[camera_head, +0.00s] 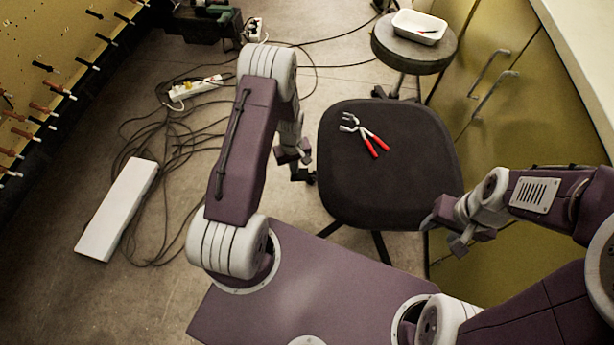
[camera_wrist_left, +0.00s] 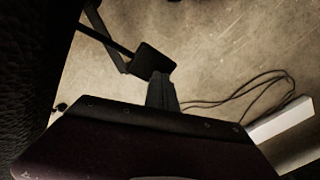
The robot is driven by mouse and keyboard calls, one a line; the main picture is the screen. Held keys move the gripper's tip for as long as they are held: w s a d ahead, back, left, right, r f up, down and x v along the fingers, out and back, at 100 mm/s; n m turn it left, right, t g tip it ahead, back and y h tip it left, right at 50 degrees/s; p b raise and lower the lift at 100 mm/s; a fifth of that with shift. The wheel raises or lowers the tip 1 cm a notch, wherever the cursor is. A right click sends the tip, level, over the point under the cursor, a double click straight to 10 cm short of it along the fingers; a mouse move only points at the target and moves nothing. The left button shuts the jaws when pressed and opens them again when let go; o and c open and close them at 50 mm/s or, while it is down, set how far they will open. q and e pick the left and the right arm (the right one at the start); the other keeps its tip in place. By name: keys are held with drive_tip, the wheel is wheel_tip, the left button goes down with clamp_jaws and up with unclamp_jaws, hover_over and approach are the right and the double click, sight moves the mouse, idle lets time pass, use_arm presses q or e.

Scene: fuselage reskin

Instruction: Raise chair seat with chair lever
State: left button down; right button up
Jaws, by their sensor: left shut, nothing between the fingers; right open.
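The chair has a dark rounded seat (camera_head: 385,185) in the middle of the head view. Its dark underside edge fills the left of the left wrist view (camera_wrist_left: 25,85). The chair lever, a black rod with a flat paddle (camera_wrist_left: 154,62), shows in the left wrist view. My left gripper (camera_head: 300,165) is beside the seat's left edge, shut with nothing held. In the left wrist view its fingertips (camera_wrist_left: 161,88) overlap the paddle's lower edge; I cannot tell whether they touch. My right gripper (camera_head: 446,232) is open and empty at the seat's lower right edge.
Red-handled pliers (camera_head: 370,140) lie on the seat. A round stool (camera_head: 405,58) with a white tray (camera_head: 419,27) stands behind. Yellow cabinets (camera_head: 490,105) flank the right. Cables (camera_head: 170,135), a power strip (camera_head: 195,87) and a white box (camera_head: 118,208) lie on the left floor.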

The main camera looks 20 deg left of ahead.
use_arm(q)
drive_tip(key=shift+s+r, duration=0.1)
drive_tip(key=shift+s, duration=0.05)
drive_tip(key=shift+r+p, duration=0.55)
drive_tip(key=shift+p, duration=0.1)
drive_tip(key=shift+r, duration=0.1)
drive_tip(key=shift+r+p, duration=0.45)
drive_tip(key=shift+p, duration=0.2)
wheel_tip(320, 180, up, 6)
drive_tip(key=p, duration=0.5)
idle(0.4)
drive_tip(key=shift+w, duration=0.2)
